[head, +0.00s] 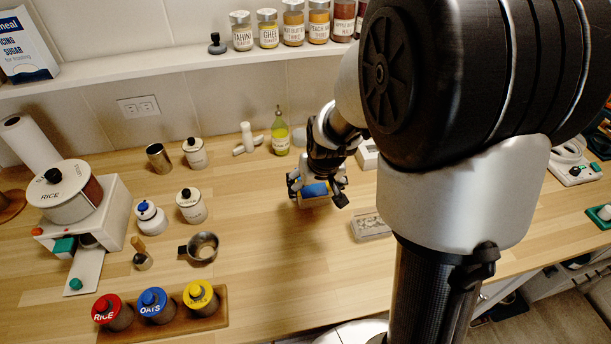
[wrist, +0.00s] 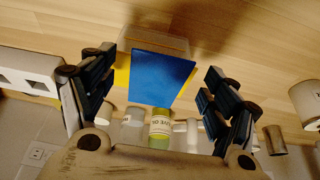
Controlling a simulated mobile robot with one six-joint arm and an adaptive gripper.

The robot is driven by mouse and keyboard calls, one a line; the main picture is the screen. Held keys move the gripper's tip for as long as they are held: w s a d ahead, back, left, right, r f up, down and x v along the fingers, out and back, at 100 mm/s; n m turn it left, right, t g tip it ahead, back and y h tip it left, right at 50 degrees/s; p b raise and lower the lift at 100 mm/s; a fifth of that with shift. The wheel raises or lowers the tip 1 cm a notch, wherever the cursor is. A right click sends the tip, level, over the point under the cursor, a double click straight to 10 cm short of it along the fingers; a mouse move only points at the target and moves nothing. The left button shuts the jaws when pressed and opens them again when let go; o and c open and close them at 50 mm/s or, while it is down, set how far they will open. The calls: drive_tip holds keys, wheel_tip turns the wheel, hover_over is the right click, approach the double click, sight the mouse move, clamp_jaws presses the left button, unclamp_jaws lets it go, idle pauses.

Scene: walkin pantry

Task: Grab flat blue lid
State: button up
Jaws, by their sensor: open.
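The flat blue lid (wrist: 162,78) is a square blue panel in the middle of the wrist view. A yellow edge shows beside it, and a pale, see-through container (wrist: 150,44) lies behind it. In the head view the blue lid (head: 315,190) shows as a small blue patch between the fingers. My gripper (head: 317,195) is over the worktop, its fingers spread on both sides of the lid. In the wrist view my gripper (wrist: 160,80) has a gap between each finger and the lid. Whether a fingertip touches the container is unclear.
Jars with red, blue (head: 153,300) and yellow lids stand in a wooden rack (head: 170,325) at front left. A green-yellow oil bottle (head: 280,135) stands behind my gripper. A small grey box (head: 369,226) lies to its right. The worktop between gripper and metal cup (head: 203,246) is clear.

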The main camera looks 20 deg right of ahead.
drive_tip(key=shift+f, duration=0.1)
drive_tip(key=c, duration=0.9)
